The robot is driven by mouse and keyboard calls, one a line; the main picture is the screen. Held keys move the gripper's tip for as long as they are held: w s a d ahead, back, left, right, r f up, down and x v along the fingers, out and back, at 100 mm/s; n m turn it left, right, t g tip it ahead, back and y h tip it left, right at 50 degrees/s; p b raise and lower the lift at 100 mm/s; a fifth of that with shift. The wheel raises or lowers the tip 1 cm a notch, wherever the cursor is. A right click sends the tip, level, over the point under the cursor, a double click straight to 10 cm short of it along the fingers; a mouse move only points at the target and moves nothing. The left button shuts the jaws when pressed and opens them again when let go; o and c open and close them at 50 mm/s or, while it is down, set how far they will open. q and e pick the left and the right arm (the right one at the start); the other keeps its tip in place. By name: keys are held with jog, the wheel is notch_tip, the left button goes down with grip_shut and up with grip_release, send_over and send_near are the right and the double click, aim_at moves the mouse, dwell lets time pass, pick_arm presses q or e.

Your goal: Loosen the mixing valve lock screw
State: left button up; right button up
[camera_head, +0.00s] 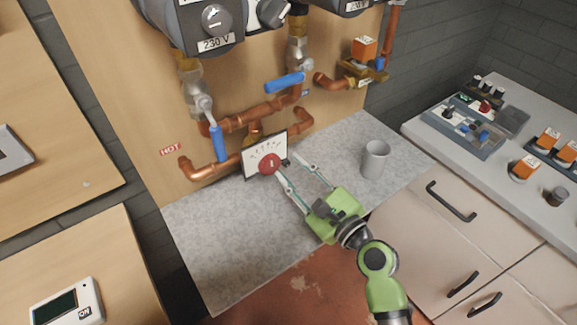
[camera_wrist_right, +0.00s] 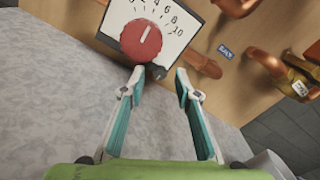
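The mixing valve has a white scale plate (camera_head: 262,150) with a red round knob (camera_head: 268,163), standing in front of the copper pipes. In the right wrist view, the plate (camera_wrist_right: 168,20) shows numbers, and the red knob (camera_wrist_right: 141,40) has a white pointer mark. The small black lock screw (camera_wrist_right: 156,72) sits at the plate's lower edge, beside the red knob. My right gripper (camera_head: 290,165) is open, its fingers pointing at the valve. In the right wrist view, the screw appears between the right gripper's (camera_wrist_right: 159,78) fingertips; contact cannot be told. My left gripper is out of view.
A grey mug (camera_head: 375,160) stands on the grey counter (camera_head: 225,245), right of my right gripper. Blue-handled valves (camera_head: 220,143) and copper pipes (camera_head: 250,113) surround the mixing valve. Trays with small parts (camera_head: 465,125) lie on the right worktop.

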jog(key=shift+s, duration=0.1)
grip_shut()
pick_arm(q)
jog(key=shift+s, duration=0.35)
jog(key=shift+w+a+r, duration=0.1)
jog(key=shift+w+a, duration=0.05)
pick_arm(e)
jog(key=shift+r+n, duration=0.1)
jog(key=shift+n, duration=0.5)
jog(key=shift+n+p, duration=0.3)
jog(key=shift+n, duration=0.8)
jog(key=n, duration=0.4)
jog(key=shift+r+n+p, duration=0.1)
jog(key=shift+n+p, duration=0.2)
jog(key=shift+p, duration=0.1)
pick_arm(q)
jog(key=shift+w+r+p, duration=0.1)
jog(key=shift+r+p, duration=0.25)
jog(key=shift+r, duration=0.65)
pick_arm(e)
jog(key=shift+n, duration=2.1)
